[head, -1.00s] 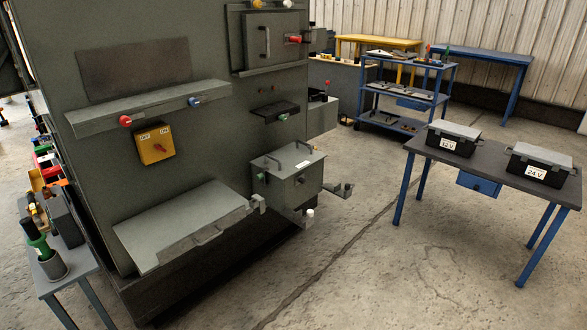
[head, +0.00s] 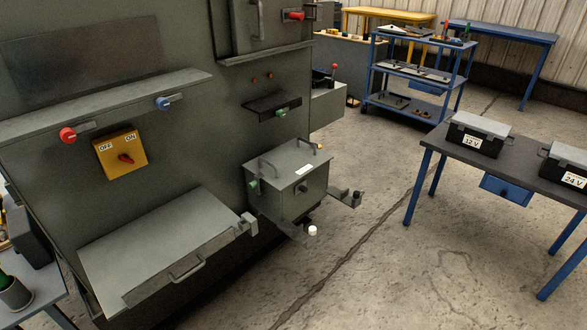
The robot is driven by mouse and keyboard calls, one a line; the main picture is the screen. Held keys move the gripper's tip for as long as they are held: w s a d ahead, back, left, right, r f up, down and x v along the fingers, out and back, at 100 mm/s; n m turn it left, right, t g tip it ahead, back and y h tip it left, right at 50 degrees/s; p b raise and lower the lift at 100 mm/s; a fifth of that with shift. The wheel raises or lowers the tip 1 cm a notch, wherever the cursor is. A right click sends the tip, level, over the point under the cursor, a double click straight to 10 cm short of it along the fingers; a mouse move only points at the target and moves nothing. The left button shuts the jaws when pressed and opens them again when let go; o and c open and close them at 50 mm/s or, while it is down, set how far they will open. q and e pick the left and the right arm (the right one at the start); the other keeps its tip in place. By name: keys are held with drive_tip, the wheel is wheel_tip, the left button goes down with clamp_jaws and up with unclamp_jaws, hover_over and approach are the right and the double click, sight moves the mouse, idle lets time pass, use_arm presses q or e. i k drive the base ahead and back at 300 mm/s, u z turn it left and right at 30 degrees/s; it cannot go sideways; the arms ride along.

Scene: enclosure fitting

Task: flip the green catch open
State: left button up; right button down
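A green knob-like part (head: 253,187) sits on the left side of the grey box (head: 290,180) that juts from the enclosure's front. A second green part (head: 281,113) sits on the front of a small dark ledge (head: 271,105) above that box. Which of the two is the green catch I cannot tell. The box's lid, with two dark handles, looks shut. Neither of my grippers is in view.
The big dark enclosure (head: 190,140) bears red (head: 67,135) and blue (head: 163,103) knobs and a yellow OFF/ON switch (head: 121,152). A grey flap (head: 165,250) and brackets (head: 345,197) jut out low. A table (head: 500,165) stands right; open floor lies between.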

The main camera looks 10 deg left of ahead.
sight(255, 185)
drive_tip(key=u, duration=0.35)
drive_tip(key=i, duration=1)
drive_tip(key=u, duration=0.75)
